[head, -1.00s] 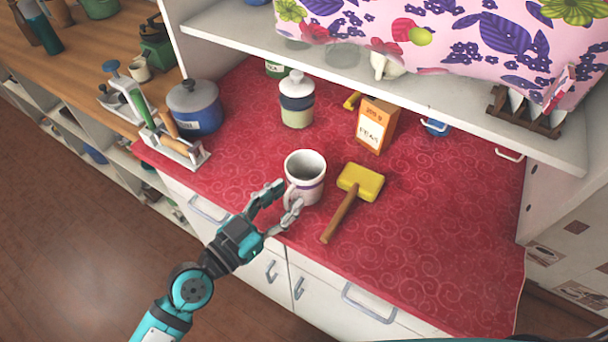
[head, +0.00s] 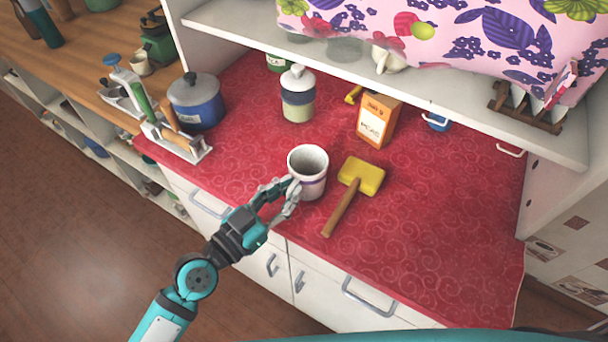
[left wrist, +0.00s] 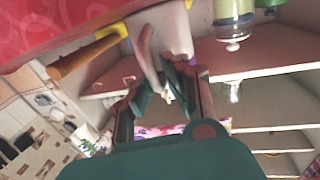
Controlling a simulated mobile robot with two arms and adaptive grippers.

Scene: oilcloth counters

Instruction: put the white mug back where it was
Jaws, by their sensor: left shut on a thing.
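My right gripper is not in view.
A yellow mallet (head: 362,176) lies close right of the mug. An orange box (head: 377,121), a lidded canister (head: 297,95) and a blue pot (head: 196,103) stand behind. A shelf (head: 400,79) overhangs the back. The cloth at right (head: 450,220) is clear.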

